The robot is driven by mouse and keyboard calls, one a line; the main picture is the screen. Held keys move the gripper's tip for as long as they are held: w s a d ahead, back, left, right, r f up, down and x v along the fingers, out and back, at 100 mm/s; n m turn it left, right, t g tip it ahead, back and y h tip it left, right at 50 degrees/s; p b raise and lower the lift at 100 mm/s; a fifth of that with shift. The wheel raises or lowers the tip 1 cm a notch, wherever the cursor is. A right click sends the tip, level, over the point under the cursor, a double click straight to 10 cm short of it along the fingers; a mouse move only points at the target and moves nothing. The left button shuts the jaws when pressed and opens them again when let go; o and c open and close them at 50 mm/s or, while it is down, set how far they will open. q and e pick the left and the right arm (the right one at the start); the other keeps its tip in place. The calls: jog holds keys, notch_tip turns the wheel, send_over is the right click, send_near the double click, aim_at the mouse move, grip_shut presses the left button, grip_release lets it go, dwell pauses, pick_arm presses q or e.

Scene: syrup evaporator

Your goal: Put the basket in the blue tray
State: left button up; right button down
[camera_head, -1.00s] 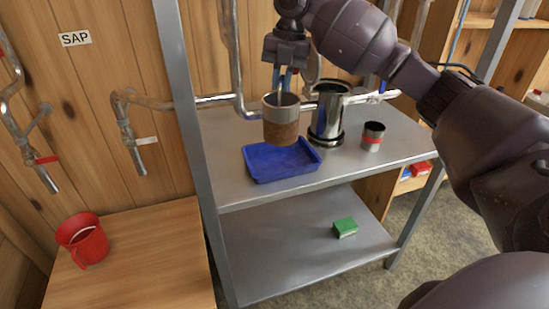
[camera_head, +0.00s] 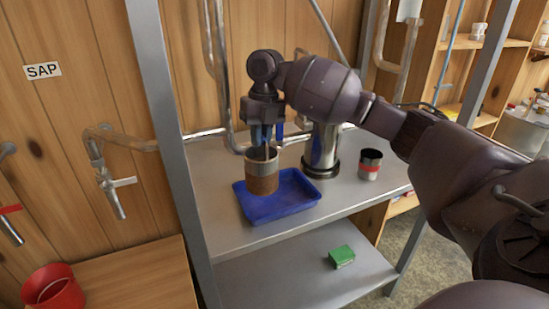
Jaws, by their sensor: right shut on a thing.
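The basket (camera_head: 262,178) is a small cylinder with a grey metal upper band and a brown lower part. My right gripper (camera_head: 264,146) is shut on its rim from above and holds it upright. The basket is over the left part of the blue tray (camera_head: 284,208), which lies on the upper metal shelf. Its bottom is at or just above the tray floor; I cannot tell if it touches. My left gripper is not in view.
Behind the tray stands a tall shiny metal cylinder (camera_head: 322,150), partly hidden by my right arm.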

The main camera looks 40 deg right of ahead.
aim_at(262, 153)
notch_tip(262, 153, down, 4)
jog(key=shift+f, duration=0.1)
jog(key=shift+d+f, duration=0.1)
jog(key=shift+f, duration=0.1)
jog(key=d, duration=0.2)
jog(key=s+d, duration=0.1)
jog(key=d, duration=0.1)
jog(key=shift+f+b, duration=0.3)
jog(key=shift+a+f, duration=0.1)
jog(key=shift+f, duration=0.2)
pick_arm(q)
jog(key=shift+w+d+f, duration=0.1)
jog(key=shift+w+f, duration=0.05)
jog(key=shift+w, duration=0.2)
pick_arm(e)
jog(key=shift+w, duration=0.1)
jog(key=c, duration=1.1)
grip_release()
jog(key=shift+f, duration=0.15)
jog(key=shift+c, duration=0.2)
